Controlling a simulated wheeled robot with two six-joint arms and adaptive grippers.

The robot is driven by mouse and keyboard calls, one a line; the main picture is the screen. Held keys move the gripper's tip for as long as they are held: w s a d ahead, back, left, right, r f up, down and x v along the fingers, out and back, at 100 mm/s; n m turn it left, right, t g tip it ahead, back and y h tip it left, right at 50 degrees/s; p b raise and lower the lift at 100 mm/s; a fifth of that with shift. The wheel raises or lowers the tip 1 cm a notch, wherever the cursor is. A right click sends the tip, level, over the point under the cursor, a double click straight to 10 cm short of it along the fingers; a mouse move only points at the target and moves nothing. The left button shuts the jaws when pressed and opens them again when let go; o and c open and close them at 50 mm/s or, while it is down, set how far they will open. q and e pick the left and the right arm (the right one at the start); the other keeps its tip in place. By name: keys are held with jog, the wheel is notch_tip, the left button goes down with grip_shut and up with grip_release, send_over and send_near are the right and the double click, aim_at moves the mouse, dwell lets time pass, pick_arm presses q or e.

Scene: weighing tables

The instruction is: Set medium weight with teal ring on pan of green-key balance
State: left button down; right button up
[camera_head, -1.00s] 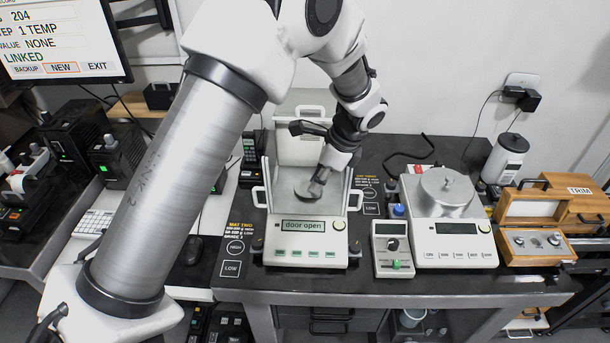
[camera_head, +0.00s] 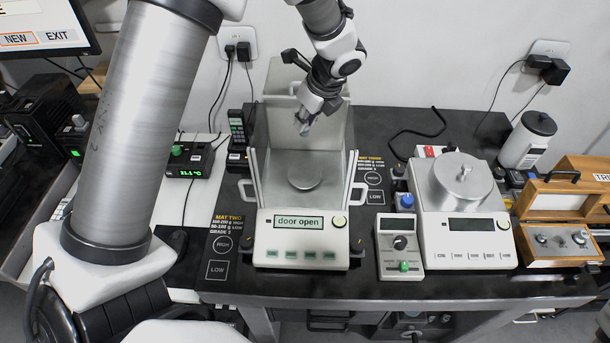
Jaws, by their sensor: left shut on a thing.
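The balance with green keys (camera_head: 301,256) stands in the middle of the table, its display reading "door open". Its glass draft shield is open and its round pan (camera_head: 305,172) looks empty. My left gripper (camera_head: 303,127) is above and behind the pan, inside or over the rear of the shield; I cannot tell its exact depth. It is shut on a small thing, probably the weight. The thing is mostly hidden by the fingers, and I cannot make out a teal ring. My right gripper is not in view.
A second balance (camera_head: 470,240) with a metal cover stands to the right, with a small control box (camera_head: 399,257) beside it. Open wooden boxes (camera_head: 553,242) are at the far right. The shield's side walls and handles flank the pan closely.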

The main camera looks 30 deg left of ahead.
aim_at(307, 131)
pick_arm(q)
notch_tip(307, 131, down, 4)
jog(key=shift+s+f+b, duration=0.1)
jog(key=shift+s+b, duration=0.05)
jog(key=shift+b, duration=0.9)
notch_tip(307, 131, down, 10)
jog(key=shift+r, duration=0.1)
jog(key=shift+w+f, duration=0.3)
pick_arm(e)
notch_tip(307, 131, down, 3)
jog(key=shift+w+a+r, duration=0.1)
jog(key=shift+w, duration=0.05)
pick_arm(q)
jog(key=shift+s, duration=0.1)
jog(key=c, duration=1.1)
grip_release()
jog(key=shift+f, duration=0.1)
